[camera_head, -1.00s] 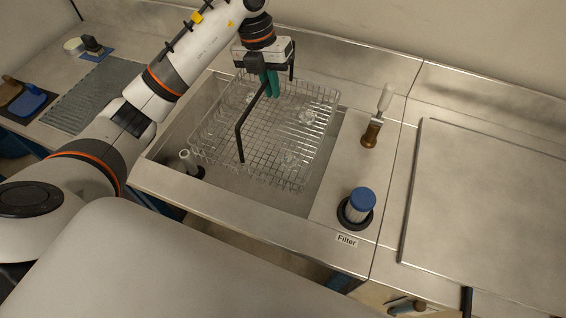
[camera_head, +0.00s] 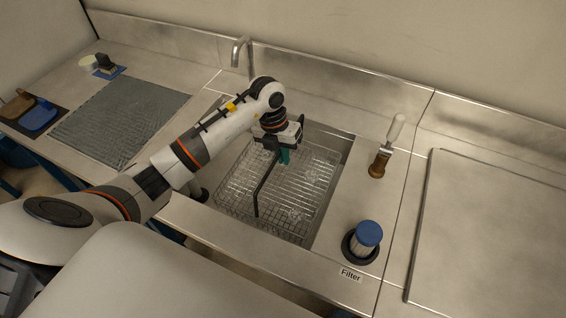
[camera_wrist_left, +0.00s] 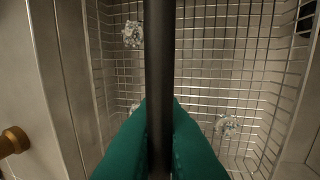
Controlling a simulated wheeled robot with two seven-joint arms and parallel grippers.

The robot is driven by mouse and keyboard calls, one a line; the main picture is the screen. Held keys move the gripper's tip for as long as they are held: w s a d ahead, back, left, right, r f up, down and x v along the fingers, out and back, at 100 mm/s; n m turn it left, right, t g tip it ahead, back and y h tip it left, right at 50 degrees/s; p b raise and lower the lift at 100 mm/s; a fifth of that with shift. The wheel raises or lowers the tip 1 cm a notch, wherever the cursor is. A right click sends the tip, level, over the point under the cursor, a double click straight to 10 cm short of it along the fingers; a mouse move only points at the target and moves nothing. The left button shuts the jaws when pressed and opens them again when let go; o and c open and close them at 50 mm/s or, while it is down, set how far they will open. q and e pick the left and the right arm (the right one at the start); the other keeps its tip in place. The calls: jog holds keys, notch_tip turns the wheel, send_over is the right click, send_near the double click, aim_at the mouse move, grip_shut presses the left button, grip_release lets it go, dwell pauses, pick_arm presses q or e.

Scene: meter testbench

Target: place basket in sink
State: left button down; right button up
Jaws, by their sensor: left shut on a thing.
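The wire basket (camera_head: 300,193) sits low within the sink (camera_head: 342,138), inside its walls. Whether its bottom touches the sink floor I cannot tell. Its black handle (camera_head: 262,185) stands up over the middle. My left gripper (camera_head: 284,157), with green fingers, is shut on the handle. The left wrist view shows the handle (camera_wrist_left: 159,60) between the green fingers (camera_wrist_left: 158,140), with the basket mesh (camera_wrist_left: 215,70) below. Small clear glass-like pieces (camera_wrist_left: 226,125) lie in the basket. My arm hides the sink's left side. My right gripper is not in view.
A faucet (camera_head: 243,55) stands behind the sink. A ribbed grey mat (camera_head: 120,120) lies left. A flat panel (camera_head: 490,230) covers the right counter.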

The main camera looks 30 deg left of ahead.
pick_arm(q)
jog(key=shift+f+p, duration=0.35)
jog(key=shift+f, duration=1.95)
jog(key=c, duration=1.5)
grip_release()
jog(key=shift+c, duration=0.2)
jog(key=shift+r, duration=0.1)
notch_tip(320, 180, up, 12)
jog(key=a+b, duration=0.2)
jog(key=shift+a+f+b, duration=0.15)
jog(key=shift+f+b, duration=0.05)
jog(key=shift+b, duration=0.15)
jog(key=shift+s, duration=0.1)
